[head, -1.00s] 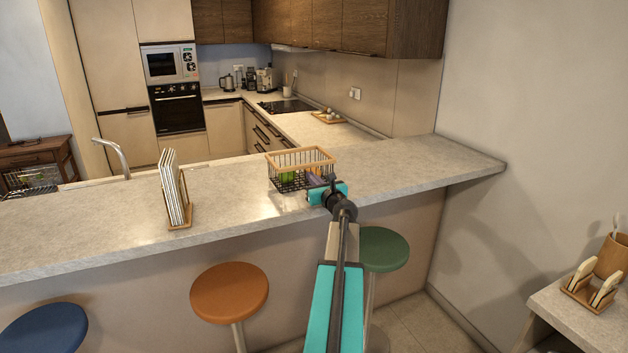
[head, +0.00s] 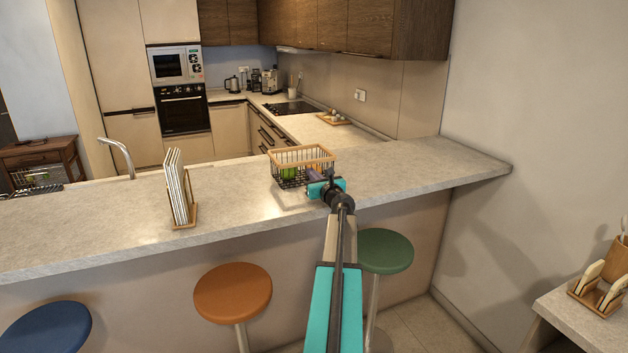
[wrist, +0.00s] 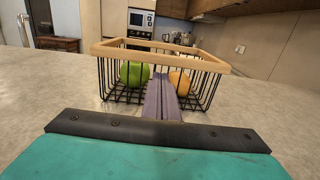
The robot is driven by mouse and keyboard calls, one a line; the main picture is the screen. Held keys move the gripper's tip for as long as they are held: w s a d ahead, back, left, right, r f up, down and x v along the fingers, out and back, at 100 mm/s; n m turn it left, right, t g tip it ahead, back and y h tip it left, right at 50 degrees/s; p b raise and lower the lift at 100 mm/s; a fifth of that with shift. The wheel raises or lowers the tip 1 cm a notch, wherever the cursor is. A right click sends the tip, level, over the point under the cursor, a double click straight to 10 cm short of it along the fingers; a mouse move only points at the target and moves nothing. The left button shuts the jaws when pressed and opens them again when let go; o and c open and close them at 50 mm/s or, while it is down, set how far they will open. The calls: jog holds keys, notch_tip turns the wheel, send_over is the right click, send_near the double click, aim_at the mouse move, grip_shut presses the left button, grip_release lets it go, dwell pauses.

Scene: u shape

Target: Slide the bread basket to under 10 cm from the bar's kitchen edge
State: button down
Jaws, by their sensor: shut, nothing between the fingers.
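The bread basket (head: 287,179) is black wire with a light wooden rim and stands upright on the stone bar (head: 400,170), near its far, kitchen-side edge. In the wrist view the basket (wrist: 130,56) is straight ahead and holds a green fruit and an orange fruit. My gripper (head: 318,177) is at the basket's near right side, low over the bar top. In the wrist view its purple-grey fingers (wrist: 161,98) are together and reach to the basket's near side. I cannot tell whether the fingertips touch the wires or pass between them.
A rack of upright boards (head: 178,190) stands on the bar to the left, with a tap (head: 120,155) behind it. Orange (head: 233,290), green (head: 385,250) and blue stools line the near side. The bar right of the basket is clear up to the wall.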

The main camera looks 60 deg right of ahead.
jog(key=shift+b+x, duration=0.8)
jog(key=shift+x, duration=5.15)
jog(key=shift+s+a, duration=0.45)
jog(key=shift+a, duration=0.05)
jog(key=v, duration=0.4)
jog(key=shift+s+b, duration=0.35)
jog(key=shift+s, duration=0.05)
jog(key=shift+b+v, duration=1.1)
jog(key=shift+v, duration=3)
jog(key=shift+w, duration=0.1)
